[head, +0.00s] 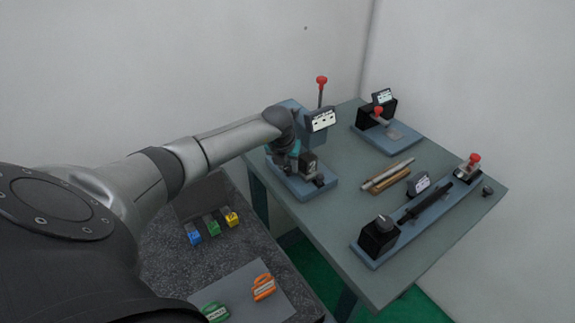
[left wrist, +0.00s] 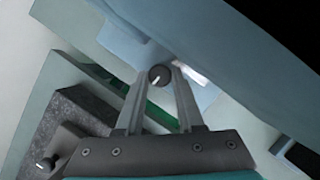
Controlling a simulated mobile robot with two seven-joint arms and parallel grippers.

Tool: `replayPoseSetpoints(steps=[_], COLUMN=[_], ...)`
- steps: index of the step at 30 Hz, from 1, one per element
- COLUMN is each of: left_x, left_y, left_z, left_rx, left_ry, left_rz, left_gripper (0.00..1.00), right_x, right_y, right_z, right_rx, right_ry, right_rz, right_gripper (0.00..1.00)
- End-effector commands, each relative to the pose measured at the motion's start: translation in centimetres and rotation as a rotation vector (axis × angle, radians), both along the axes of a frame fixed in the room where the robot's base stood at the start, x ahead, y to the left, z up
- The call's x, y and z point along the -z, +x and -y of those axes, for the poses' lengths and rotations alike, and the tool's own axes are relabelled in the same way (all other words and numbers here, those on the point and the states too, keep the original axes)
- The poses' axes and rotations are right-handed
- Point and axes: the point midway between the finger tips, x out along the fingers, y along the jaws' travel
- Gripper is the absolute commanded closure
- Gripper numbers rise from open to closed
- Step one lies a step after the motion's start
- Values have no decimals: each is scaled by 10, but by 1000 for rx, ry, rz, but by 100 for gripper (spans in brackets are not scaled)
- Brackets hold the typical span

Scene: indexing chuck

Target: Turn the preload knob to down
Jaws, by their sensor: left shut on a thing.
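My left gripper (head: 293,158) reaches the left fixture (head: 318,136) on the table, a blue-grey stand with a red-topped lever. In the left wrist view the gripper (left wrist: 159,80) has its fingertips on either side of a small dark round knob (left wrist: 159,76), taken here as the preload knob, and is shut on it. A white pointer line on the knob's face slants toward the lower left of that view. In the head view the knob is hidden by the gripper and wrist. The sign's lettering is too small to read. My right gripper is not in view.
On the table (head: 345,145) stand a rear fixture (head: 384,112), a wooden tray (head: 388,178) and a long blue base (head: 420,222). Coloured pieces (head: 213,225) lie on the dark counter at left.

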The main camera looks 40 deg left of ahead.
Motion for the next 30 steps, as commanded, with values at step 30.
replayPoseSetpoints(steps=[30], left_x=[3], left_y=[1], left_z=[-8], left_rx=[754], left_ry=[0], left_rz=[5], left_gripper=[100], right_x=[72], right_y=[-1], right_z=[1], right_rx=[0], right_ry=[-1], right_rz=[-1], right_gripper=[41])
